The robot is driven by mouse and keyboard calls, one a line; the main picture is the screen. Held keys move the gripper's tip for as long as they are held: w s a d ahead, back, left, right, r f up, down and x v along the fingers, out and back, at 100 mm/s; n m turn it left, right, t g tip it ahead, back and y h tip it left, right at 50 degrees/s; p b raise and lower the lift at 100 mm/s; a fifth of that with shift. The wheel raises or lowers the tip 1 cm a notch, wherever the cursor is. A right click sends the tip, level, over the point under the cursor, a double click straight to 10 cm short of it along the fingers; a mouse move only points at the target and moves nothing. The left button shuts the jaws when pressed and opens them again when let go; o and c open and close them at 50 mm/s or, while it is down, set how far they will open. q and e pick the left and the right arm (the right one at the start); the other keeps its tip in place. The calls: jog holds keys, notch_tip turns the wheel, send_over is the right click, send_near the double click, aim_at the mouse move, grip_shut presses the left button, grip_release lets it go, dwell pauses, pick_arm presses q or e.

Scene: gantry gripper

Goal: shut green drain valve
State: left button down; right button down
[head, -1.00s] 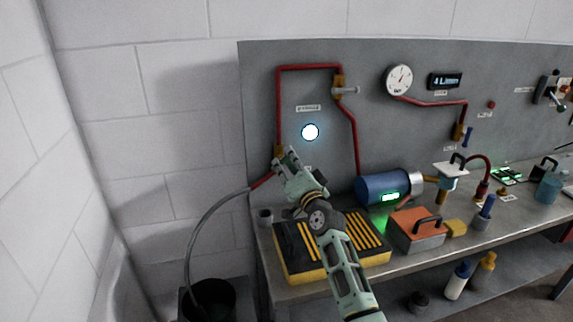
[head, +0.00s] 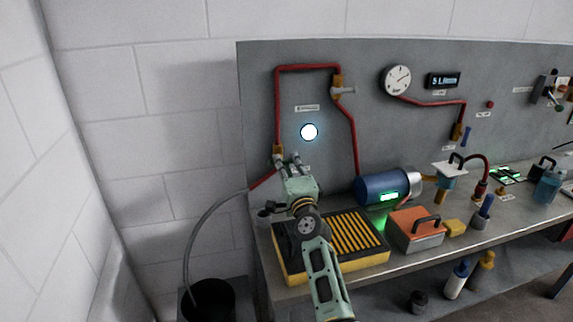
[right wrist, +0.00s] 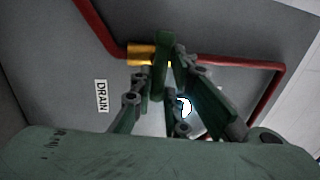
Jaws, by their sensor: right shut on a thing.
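The drain valve's brass body (head: 278,152) sits on the red pipe at the left of the grey panel. Its body also shows in the right wrist view (right wrist: 140,53), near a DRAIN label (right wrist: 101,96). The green handle (right wrist: 162,65) stands out from the brass body, between my finger links. My right gripper (head: 287,160) reaches up to the valve and is shut on this handle. The fingers hide part of the handle, and in the head view they cover it, so its exact angle is hard to tell. My left gripper is not in view.
A black and yellow slatted tray (head: 287,270) lies below my right arm. A blue cylinder (head: 380,188) and an orange box (head: 415,228) stand to its right. A grey hose (head: 195,225) runs down to a black bucket (head: 208,300). The second valve (head: 338,88) is higher up.

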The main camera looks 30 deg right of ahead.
jog(key=shift+f, duration=0.35)
jog(key=c, duration=1.9)
grip_release()
jog(key=shift+o, duration=0.5)
jog(key=shift+r, duration=0.1)
jog(key=v, duration=1.2)
jog(key=shift+a, duration=0.1)
